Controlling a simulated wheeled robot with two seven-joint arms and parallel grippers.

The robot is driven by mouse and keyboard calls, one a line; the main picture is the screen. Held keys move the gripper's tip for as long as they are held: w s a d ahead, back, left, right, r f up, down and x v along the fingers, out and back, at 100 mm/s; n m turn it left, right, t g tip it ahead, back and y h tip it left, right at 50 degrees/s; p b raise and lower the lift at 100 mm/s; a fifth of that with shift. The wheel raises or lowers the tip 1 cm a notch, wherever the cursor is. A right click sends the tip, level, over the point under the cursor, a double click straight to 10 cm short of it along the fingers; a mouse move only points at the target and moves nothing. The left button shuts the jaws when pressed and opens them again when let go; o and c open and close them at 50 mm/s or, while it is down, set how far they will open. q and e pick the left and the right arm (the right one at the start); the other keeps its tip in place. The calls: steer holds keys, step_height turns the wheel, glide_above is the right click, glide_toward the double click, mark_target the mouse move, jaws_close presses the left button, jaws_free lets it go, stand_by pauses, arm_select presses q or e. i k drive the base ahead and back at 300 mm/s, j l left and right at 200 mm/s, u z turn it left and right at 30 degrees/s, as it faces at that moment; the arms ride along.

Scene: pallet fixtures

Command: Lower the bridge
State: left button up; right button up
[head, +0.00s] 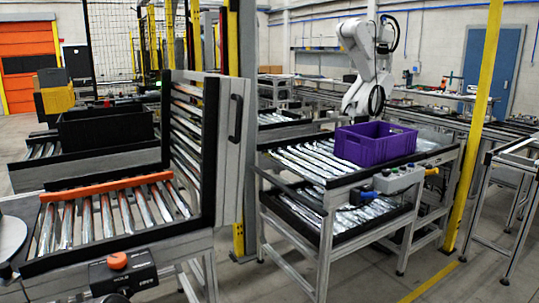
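The bridge (208,150) is a hinged roller section with a black and grey frame. It stands upright at the right end of the near left roller conveyor (30,268). Its rollers face left, and a black handle (236,118) sits on its grey right side. A gap lies between it and the right roller conveyor (340,183), which has an upper and a lower level. Neither of my grippers shows in the head view. A grey rounded part at the left edge may belong to my arm, but I cannot tell.
A purple crate (374,143) sits on the right conveyor's upper level. A black box with an orange knob (117,261) is at the near conveyor's front. An orange bar (105,186) crosses its rollers. A yellow post (476,120) stands at right. A white robot arm (365,62) stands behind.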

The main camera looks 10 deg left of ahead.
mark_target(218, 177)
steer(key=i+j+z, duration=0.1)
steer(key=j, duration=0.3)
steer(key=i+j+z, duration=0.15)
steer(key=j, duration=0.2)
steer(key=i+j+z, duration=0.1)
steer(key=j, duration=0.35)
steer(key=i+j+z, duration=0.1)
steer(key=j, duration=0.3)
